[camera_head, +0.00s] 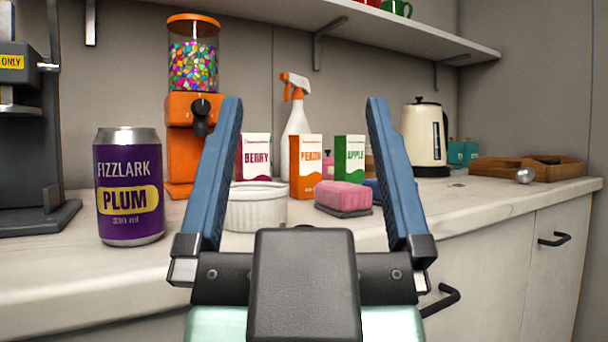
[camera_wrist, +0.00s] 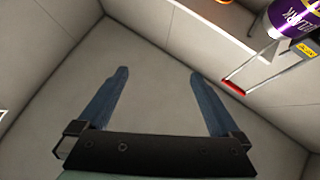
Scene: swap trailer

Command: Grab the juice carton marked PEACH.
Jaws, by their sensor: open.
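The orange carton marked PEACH (camera_head: 306,168) stands upright on the counter in the head view. A carton marked BERRY (camera_head: 256,157) stands to its left and a green carton marked APPLE (camera_head: 350,156) to its right. My gripper (camera_head: 303,104) is open and empty, in front of the counter, its blue fingers framing the cartons in the picture but well short of them. My gripper also shows open in the wrist view (camera_wrist: 158,75), with only bare floor or wall between its fingers. The peach carton does not show in the wrist view.
A white ramekin (camera_head: 256,207) and a pink sponge (camera_head: 343,196) sit in front of the cartons. A purple PLUM can (camera_head: 129,187) stands at left, a spray bottle (camera_head: 296,112) behind, a kettle (camera_head: 425,138) and wooden tray (camera_head: 530,168) at right. A shelf (camera_head: 400,30) hangs above.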

